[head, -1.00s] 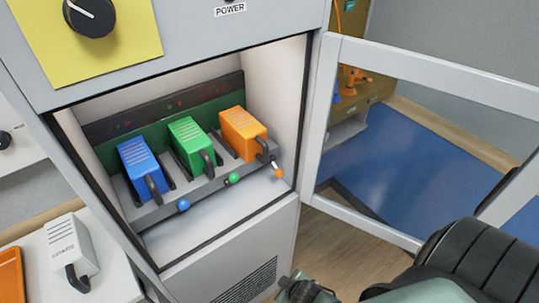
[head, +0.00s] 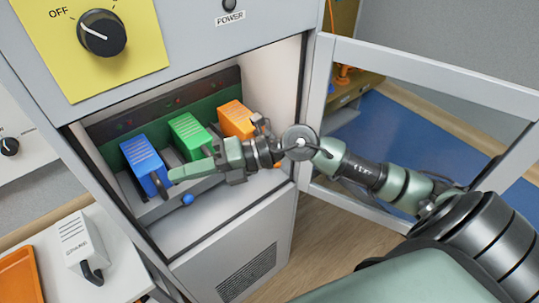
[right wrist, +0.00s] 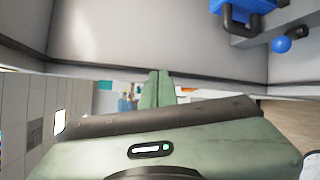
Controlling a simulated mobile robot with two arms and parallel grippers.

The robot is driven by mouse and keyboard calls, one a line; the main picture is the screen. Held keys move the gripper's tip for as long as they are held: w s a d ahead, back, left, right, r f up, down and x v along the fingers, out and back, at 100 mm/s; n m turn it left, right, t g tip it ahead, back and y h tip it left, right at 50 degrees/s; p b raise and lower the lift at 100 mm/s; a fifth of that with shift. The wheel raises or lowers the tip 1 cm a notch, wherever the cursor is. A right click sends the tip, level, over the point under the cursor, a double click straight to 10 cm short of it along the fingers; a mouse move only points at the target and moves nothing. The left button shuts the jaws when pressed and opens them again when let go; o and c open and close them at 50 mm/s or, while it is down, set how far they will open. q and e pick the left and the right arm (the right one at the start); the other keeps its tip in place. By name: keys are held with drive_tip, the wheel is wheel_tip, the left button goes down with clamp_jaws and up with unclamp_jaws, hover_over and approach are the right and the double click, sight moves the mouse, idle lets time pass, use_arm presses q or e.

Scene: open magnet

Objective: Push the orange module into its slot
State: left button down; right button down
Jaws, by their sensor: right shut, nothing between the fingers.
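The orange module (head: 234,118) sits at the right end of the rack inside the open cabinet. Its front and dark handle are partly hidden behind my right wrist, so I cannot tell how deep it sits in its slot. The green module (head: 188,132) and the blue module (head: 142,157) stand to its left. My right gripper (head: 173,177) is shut and empty. It points left across the front of the rack, its tips near the blue module's handle. The right wrist view shows its closed fingers (right wrist: 157,77) too. My left gripper is out of view.
The cabinet door (head: 425,78) stands open at the right, behind my right arm. A blue ball knob (head: 187,199) juts from the rack's front edge. A white spare module (head: 78,241) and an orange tray (head: 20,277) lie at lower left. A dial (head: 102,33) sits above.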

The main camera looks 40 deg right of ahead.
drive_tip(key=d+f+n+g+h, duration=0.1)
drive_tip(key=d+f+h, duration=0.3)
drive_tip(key=d, duration=0.5)
drive_tip(key=d+f+g+h, duration=0.1)
drive_tip(key=d+f+h, duration=0.1)
drive_tip(key=d+h, duration=0.45)
drive_tip(key=d+f+n+g+h, duration=0.15)
drive_tip(key=d+h, duration=0.25)
drive_tip(key=d, duration=0.6)
drive_tip(key=w+f+b, duration=0.3)
drive_tip(key=w+f, duration=0.4)
drive_tip(key=f, duration=0.3)
drive_tip(key=shift+a+m+b, duration=0.2)
drive_tip(key=shift+m+b, duration=0.15)
drive_tip(key=shift+t, duration=0.25)
